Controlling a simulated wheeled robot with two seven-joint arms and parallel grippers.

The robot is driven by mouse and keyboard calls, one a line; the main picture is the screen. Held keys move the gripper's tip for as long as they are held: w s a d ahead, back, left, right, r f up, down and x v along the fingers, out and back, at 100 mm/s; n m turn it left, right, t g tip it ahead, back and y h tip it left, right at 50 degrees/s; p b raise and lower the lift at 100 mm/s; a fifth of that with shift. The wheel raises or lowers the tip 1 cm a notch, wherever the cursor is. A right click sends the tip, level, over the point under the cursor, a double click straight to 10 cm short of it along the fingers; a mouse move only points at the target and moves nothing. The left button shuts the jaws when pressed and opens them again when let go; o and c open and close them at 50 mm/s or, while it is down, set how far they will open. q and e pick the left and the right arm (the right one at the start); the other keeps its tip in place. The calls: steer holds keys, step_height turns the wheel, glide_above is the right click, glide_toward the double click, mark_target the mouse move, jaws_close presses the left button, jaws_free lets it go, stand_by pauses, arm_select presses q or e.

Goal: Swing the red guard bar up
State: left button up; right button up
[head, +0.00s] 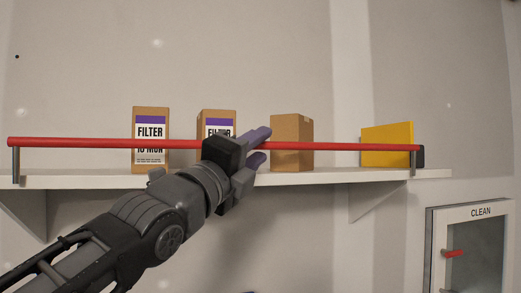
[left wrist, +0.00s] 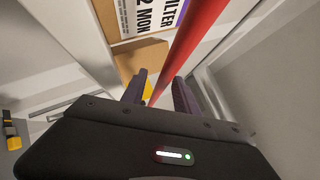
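The red guard bar (head: 90,143) runs nearly level across the front of the shelf, from a grey post at the left to a dark pivot block (head: 420,156) at the right. My left gripper (head: 262,147) is near the middle of the bar, its purple fingers apart and pointing right. In the head view it covers part of the bar. In the left wrist view the bar (left wrist: 190,45) runs down towards the gap between the fingers (left wrist: 158,92); I cannot tell whether they touch it. My right gripper is not in view.
Two filter boxes (head: 150,120), a plain brown box (head: 292,140) and a yellow item (head: 385,142) stand on the white shelf (head: 90,181) behind the bar. The wall above the bar is clear.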

arm_select(q)
steer(key=v, duration=0.6)
steer(key=shift+s+b, duration=0.2)
steer(key=shift+b, duration=0.25)
steer(key=shift+a, duration=0.15)
